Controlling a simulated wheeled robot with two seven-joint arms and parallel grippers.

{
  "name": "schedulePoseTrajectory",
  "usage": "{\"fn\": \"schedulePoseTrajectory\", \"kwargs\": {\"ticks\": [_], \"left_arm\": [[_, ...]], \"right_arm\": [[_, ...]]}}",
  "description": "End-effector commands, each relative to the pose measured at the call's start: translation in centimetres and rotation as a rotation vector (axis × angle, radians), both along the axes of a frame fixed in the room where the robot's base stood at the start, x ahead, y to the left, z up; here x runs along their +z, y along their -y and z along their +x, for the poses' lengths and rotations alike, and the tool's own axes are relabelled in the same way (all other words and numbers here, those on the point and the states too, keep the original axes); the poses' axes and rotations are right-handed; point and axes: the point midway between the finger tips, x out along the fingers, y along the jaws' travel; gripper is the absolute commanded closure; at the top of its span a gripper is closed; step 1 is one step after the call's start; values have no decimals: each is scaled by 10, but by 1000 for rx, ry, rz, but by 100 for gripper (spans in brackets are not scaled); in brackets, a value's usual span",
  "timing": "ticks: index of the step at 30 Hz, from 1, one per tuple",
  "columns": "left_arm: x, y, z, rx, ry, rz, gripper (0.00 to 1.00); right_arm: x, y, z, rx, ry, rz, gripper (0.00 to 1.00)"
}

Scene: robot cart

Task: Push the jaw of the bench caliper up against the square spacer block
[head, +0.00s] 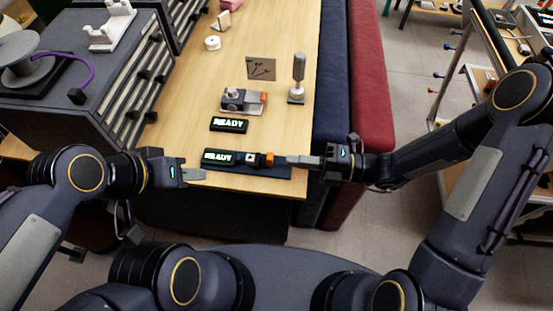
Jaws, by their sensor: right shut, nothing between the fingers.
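The bench caliper (281,172) seems to be the dark, low fixture at the near edge of the wooden table, with a lit READY display (217,157) at its left end. A small dark block with a light square face (250,159), apparently the square spacer block, sits right of the display. An orange piece (269,160), apparently the jaw, is just right of it; I cannot tell whether they touch. My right gripper (289,160) is shut and empty, its tips pointing left at or very near the orange piece. My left gripper (194,175) is at the table's near left edge, apart from the caliper.
A second READY display (229,125) stands behind, with a grey and orange device (243,101) beyond it. An upright grey-handled tool (297,79) and a square marked plate (261,68) stand farther back. A grey drawer cabinet (110,90) borders the table's left.

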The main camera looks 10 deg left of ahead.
Motion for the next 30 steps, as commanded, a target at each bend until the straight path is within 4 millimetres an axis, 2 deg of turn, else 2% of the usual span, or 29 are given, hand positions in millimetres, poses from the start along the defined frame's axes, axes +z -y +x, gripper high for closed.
{"fn": "schedulePoseTrajectory", "kwargs": {"ticks": [8, 24, 30], "left_arm": [[7, 0, 0, 0, 0, 0, 64], [51, 0, 0, 0, 0, 0, 64], [52, 0, 0, 0, 0, 0, 64]], "right_arm": [[7, 0, 0, 0, 0, 0, 100], [49, 0, 0, 1, 0, 0, 100], [50, 0, 0, 1, 0, -1, 100]]}}
